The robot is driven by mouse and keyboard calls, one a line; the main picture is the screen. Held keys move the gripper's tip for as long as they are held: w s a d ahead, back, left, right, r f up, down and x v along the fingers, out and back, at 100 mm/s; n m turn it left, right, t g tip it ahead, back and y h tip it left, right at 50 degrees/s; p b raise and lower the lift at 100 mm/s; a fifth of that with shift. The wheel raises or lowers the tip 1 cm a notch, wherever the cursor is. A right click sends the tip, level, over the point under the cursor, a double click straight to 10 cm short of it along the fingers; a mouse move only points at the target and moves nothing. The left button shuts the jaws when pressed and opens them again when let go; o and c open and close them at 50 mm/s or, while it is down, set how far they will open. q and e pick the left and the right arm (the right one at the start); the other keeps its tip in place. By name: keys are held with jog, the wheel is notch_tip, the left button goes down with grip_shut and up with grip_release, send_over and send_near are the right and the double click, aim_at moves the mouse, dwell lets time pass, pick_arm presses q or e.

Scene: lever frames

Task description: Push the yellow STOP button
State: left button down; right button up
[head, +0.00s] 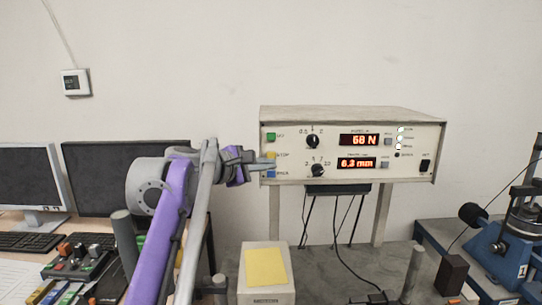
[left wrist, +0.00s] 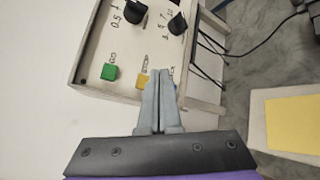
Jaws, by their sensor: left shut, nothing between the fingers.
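The yellow STOP button (head: 270,155) is the middle one of a column of three on the left of the control box (head: 330,115) front. A green button (head: 271,137) is above it and a blue button (head: 270,174) below. My left gripper (head: 272,163) is shut and empty, its tips at the lower edge of the yellow button. In the left wrist view the yellow button (left wrist: 142,81) shows just left of the shut fingertips (left wrist: 159,72), partly covered by them. I cannot tell whether the tips touch it. My right gripper is not in view.
The box has dials (head: 313,141) and lit red displays (head: 360,140), and stands on posts. A block with a yellow top (head: 266,267) stands in front below. Monitors (head: 110,175) are at left, and a blue machine (head: 500,250) at right.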

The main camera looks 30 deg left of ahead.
aim_at(271, 155)
pick_arm(q)
jog(key=shift+w+a, duration=0.4)
jog(key=shift+w, duration=0.45)
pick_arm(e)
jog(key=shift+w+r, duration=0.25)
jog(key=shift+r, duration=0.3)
pick_arm(q)
jog(key=shift+s, duration=0.1)
jog(key=shift+r+p, duration=0.1)
jog(key=shift+p, duration=0.2)
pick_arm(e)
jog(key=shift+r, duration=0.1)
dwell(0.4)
pick_arm(q)
jog(key=shift+w+a, duration=0.25)
jog(key=shift+w, duration=0.25)
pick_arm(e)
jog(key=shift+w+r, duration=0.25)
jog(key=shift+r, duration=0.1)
pick_arm(q)
jog(key=shift+s, duration=0.1)
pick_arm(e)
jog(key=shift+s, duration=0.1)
